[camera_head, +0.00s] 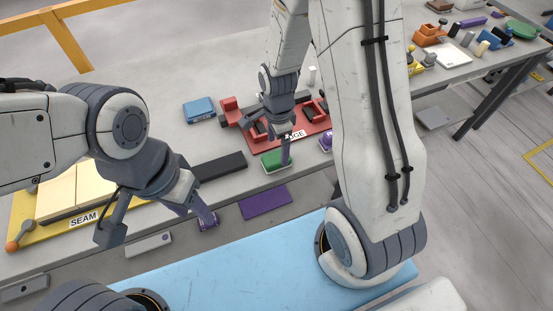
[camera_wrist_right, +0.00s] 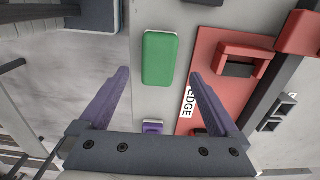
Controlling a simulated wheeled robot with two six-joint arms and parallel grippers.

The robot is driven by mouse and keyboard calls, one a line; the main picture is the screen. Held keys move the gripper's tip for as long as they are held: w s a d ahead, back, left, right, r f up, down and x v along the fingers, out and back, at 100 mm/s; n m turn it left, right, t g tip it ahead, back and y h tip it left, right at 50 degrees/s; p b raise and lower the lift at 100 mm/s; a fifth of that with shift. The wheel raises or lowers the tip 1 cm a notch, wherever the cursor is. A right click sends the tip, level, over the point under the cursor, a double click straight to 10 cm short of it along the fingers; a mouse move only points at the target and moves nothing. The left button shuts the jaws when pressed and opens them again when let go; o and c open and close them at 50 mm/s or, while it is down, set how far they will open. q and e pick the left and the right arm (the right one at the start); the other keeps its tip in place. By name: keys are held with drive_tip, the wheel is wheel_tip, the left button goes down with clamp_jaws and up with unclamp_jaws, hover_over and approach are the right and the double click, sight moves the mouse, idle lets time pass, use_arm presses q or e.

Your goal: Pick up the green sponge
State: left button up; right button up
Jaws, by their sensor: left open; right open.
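The green sponge (camera_head: 272,161) lies flat on the grey stone slab beside the red fixture, and it also shows in the right wrist view (camera_wrist_right: 160,58). My right gripper (camera_head: 270,143) is open above the sponge, one finger partly covering it in the head view. In the right wrist view the sponge lies between and just beyond the open fingertips (camera_wrist_right: 158,73), with clear space on both sides and nothing held. My left gripper (camera_head: 158,222) is open and empty near the slab's front edge, well left of the sponge.
A red fixture (camera_wrist_right: 212,60) stands close beside the sponge. A small purple object (camera_wrist_right: 152,127) lies near it. A dark slab (camera_head: 218,166), a blue box (camera_head: 199,109) and a purple mat (camera_head: 265,201) are around. A yellow tray (camera_head: 38,233) is at left.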

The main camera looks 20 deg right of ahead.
sight(276, 157)
drive_tip(key=f, duration=0.3)
drive_tip(key=f+p, duration=0.1)
drive_tip(key=f, duration=0.1)
drive_tip(key=shift+s+a, duration=0.15)
drive_tip(key=shift+a, duration=0.1)
drive_tip(key=c, duration=1.4)
